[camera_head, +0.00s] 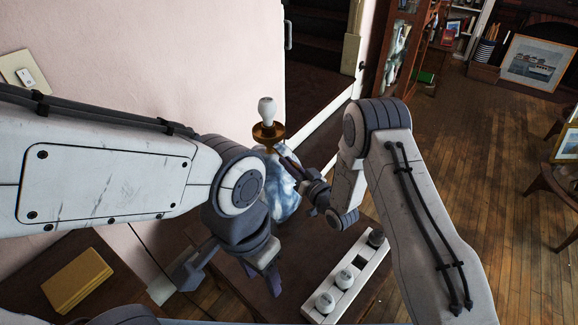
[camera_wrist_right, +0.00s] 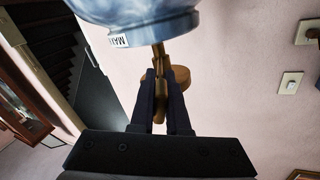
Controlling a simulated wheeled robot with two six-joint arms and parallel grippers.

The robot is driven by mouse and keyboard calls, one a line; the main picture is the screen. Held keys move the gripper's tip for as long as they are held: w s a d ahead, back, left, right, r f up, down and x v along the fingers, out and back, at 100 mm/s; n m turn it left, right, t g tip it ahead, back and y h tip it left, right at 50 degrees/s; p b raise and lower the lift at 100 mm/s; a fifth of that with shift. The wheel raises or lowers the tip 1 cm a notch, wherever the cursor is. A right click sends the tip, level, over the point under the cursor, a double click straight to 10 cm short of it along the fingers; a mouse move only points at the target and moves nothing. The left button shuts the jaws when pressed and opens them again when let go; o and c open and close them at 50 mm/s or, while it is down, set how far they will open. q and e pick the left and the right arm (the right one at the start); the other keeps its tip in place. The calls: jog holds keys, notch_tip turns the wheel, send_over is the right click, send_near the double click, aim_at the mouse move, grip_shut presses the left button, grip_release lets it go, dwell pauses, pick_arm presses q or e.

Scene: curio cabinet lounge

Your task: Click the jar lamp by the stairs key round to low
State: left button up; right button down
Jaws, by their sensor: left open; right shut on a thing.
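The jar lamp (camera_head: 284,196) has a blue-and-white marbled body, a brass collar (camera_head: 268,133) and a bare white bulb (camera_head: 267,110). It stands upright by the wall, partly hidden by my arms. My right gripper (camera_head: 284,155) reaches in from the right just below the collar. In the right wrist view, its fingers (camera_wrist_right: 162,78) are shut on a thin brass piece, seemingly the key (camera_wrist_right: 159,57), beside the marbled body (camera_wrist_right: 140,14). Which setting the key is at cannot be told. My left gripper (camera_head: 262,277) is open and empty, low in front of the lamp.
A white strip with several round knobs (camera_head: 346,278) lies on the dark table right of my left gripper. A yellow book (camera_head: 77,280) lies at lower left. A wall switch (camera_head: 28,77) is at far left. The stairs (camera_head: 318,38) are behind. Wooden floor (camera_head: 500,170) is open at right.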

jog(key=m+b, duration=0.1)
jog(key=m, duration=0.2)
jog(key=shift+f+m, duration=0.1)
jog(key=shift+m, duration=0.3)
jog(key=m+b, duration=0.1)
jog(key=m, duration=0.2)
jog(key=shift+m, duration=0.3)
jog(key=m, duration=0.3)
jog(key=shift+b, duration=0.3)
jog(key=shift+d+m, duration=0.1)
jog(key=shift+m, duration=1.7)
jog(key=c, duration=0.9)
grip_release()
